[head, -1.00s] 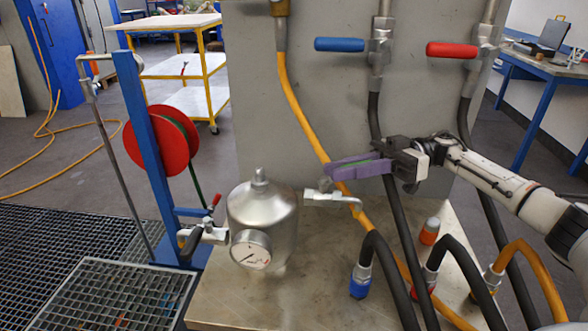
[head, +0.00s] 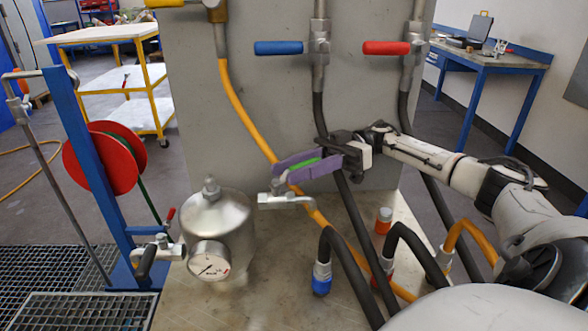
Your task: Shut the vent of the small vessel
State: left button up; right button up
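The small vessel (head: 217,228) is a silver, domed pot with a round pressure gauge (head: 209,261) on its front. Its vent is a small metal valve (head: 286,200) on the right side, ending in a bent spout. A green lever (head: 306,166) slants up to the right above this valve, though its joint with the valve is partly hidden. My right gripper (head: 300,168) reaches in from the right. Its purple fingers lie along both sides of the green lever and appear shut on it. My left gripper is out of view.
Behind stands a grey panel with a blue-handled valve (head: 279,48) and a red-handled valve (head: 386,48). A yellow hose (head: 243,112) and black hoses (head: 352,262) run close around my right gripper.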

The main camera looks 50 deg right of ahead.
jog(key=shift+r, duration=0.1)
notch_tip(320, 180, up, 10)
jog(key=shift+f+p, duration=0.1)
jog(key=shift+p, duration=0.2)
